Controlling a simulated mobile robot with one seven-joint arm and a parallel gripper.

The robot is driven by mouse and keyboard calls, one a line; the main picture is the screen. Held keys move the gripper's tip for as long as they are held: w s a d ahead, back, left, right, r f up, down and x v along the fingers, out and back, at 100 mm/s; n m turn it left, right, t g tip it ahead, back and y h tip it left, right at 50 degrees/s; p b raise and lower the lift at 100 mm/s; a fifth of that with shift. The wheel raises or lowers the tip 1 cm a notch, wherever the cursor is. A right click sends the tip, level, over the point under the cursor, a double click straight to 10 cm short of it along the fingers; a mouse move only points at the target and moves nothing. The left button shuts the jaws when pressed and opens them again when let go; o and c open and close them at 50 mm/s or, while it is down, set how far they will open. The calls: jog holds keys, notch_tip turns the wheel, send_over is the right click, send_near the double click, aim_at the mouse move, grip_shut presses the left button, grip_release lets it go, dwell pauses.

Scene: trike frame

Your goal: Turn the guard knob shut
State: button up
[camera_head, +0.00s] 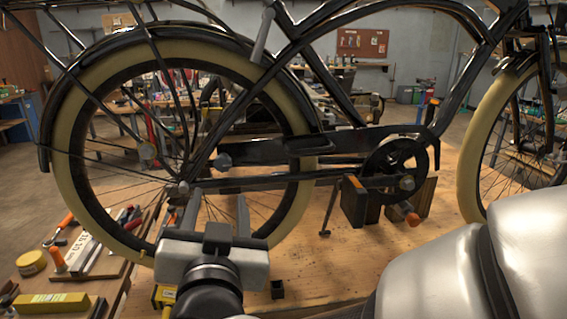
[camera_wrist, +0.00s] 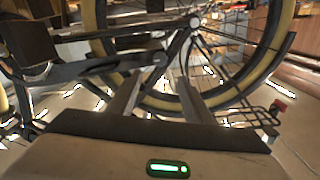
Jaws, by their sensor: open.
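The black trike frame (camera_head: 340,140) stands upright on a wooden bench. A grey round knob (camera_head: 223,160), which looks like the guard knob, sits at the rear of the dark chain guard (camera_head: 270,146). In the wrist view a round knob (camera_wrist: 160,59) shows just past the fingertips, roughly in line with the gap between them. My gripper (camera_head: 219,192) is open and empty, its two fingers pointing at the frame below the knob. It also shows in the wrist view (camera_wrist: 159,78). I see no contact with the knob. Whether the knob is turned cannot be told.
The spoked rear wheel (camera_head: 82,180) and the axle bolt (camera_head: 184,187) are close to my fingers. A dark block (camera_head: 358,203) stands under the crank. Tools and a yellow box (camera_head: 52,303) lie at the lower left.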

aim_at(223, 165)
jog(key=x, duration=1.6)
jog(key=shift+w+a, duration=0.25)
jog(key=shift+w, duration=0.1)
jog(key=c, duration=1.1)
